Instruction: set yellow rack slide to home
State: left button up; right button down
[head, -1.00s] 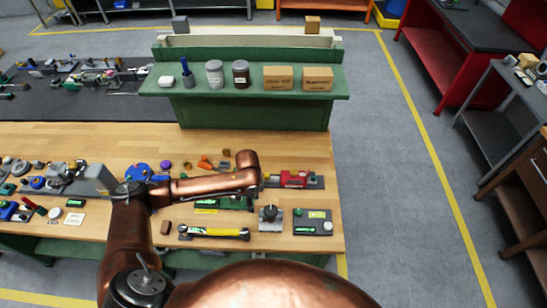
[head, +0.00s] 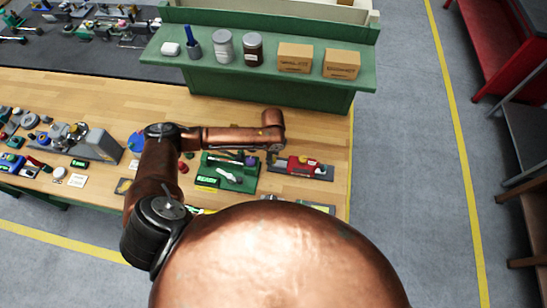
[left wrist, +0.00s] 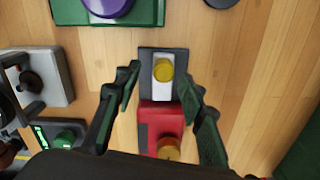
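A red block on a dark base (head: 303,167) lies near the right end of the wooden bench. In the left wrist view the red block (left wrist: 160,120) has a pale strip with a yellow knob (left wrist: 163,70) at its far end and an amber knob (left wrist: 168,148) at its near end. I take the yellow-knobbed part to be the rack slide, but its travel marks are not readable. My left gripper (left wrist: 160,82) is open, with one finger on each side of this unit and gaps visible. In the head view its fingers are mostly hidden beneath my wrist. My right gripper is not in view.
A green fixture (head: 232,172) with a purple part stands left of the red unit. A grey block with a black knob (left wrist: 35,80) shows in the left wrist view. A green shelf (head: 270,85) with jars and boxes stands behind. Bare wood lies right of the unit.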

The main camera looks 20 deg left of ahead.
aim_at(278, 162)
pick_arm(q)
jog(key=shift+w+f, duration=0.25)
jog(key=shift+f, duration=0.35)
jog(key=shift+w+f, duration=0.2)
jog(key=shift+f, duration=0.4)
jog(key=shift+s+f, duration=0.1)
jog(key=shift+s, duration=0.25)
jog(key=shift+w+f, duration=0.1)
jog(key=shift+w, duration=0.1)
jog(key=shift+c, duration=0.5)
jog(key=shift+s, duration=0.1)
jog(key=c, duration=0.5)
jog(key=shift+c, duration=0.7)
grip_shut()
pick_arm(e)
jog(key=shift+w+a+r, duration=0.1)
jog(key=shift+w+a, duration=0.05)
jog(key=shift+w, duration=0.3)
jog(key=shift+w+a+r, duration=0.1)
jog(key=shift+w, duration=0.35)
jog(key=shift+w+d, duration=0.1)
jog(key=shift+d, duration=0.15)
